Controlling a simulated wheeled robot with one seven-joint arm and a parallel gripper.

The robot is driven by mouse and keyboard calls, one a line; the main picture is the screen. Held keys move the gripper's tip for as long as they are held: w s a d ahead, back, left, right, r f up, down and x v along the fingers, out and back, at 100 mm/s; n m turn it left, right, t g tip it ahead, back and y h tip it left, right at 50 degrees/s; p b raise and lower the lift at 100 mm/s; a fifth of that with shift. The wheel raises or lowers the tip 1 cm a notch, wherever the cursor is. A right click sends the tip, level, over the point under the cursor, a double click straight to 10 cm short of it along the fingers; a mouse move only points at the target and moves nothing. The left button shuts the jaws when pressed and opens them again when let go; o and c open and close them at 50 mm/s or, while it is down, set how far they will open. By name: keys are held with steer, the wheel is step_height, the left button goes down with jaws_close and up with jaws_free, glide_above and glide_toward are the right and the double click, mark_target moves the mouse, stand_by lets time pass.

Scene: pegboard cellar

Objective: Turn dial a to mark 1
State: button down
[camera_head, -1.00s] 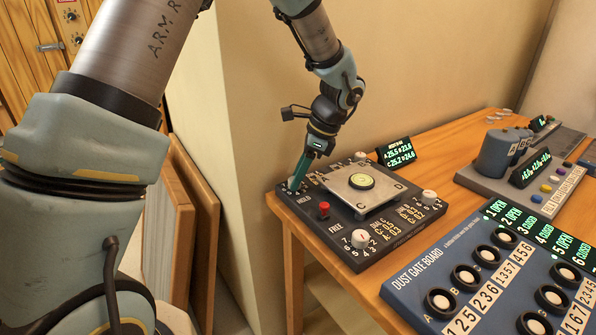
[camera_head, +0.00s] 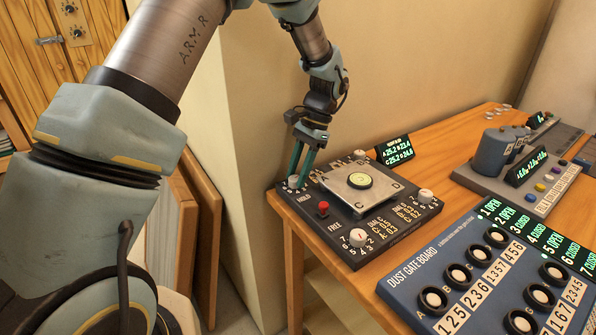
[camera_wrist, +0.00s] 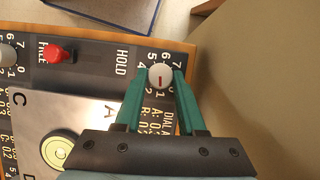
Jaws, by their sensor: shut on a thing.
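Dial A (camera_head: 294,182) is a small white knob at the left corner of the dark dial board (camera_head: 345,250). In the wrist view the knob (camera_wrist: 160,77) has a red mark line, with numbers around it and a "DIAL A" label beside it. My gripper (camera_head: 298,176) has its two green fingers on either side of the knob. The wrist view shows the fingertips of my gripper (camera_wrist: 162,76) shut on the knob. The number the red line points to is hard to tell, as the fingers hide part of the scale.
A metal plate (camera_head: 376,199) with a round level (camera_head: 360,180) sits mid-board. A red slider (camera_head: 323,208) and other white dials (camera_head: 359,237) are close by. A lit display (camera_head: 395,150) stands behind. The dust gate board (camera_head: 412,277) is at the right.

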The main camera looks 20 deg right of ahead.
stand_by(0.3)
steer(key=c, duration=0.5)
jaws_free()
steer(key=b+v, duration=0.2)
steer(key=v, duration=0.8)
steer(key=shift+r, duration=0.4)
steer(key=shift+d, duration=0.15)
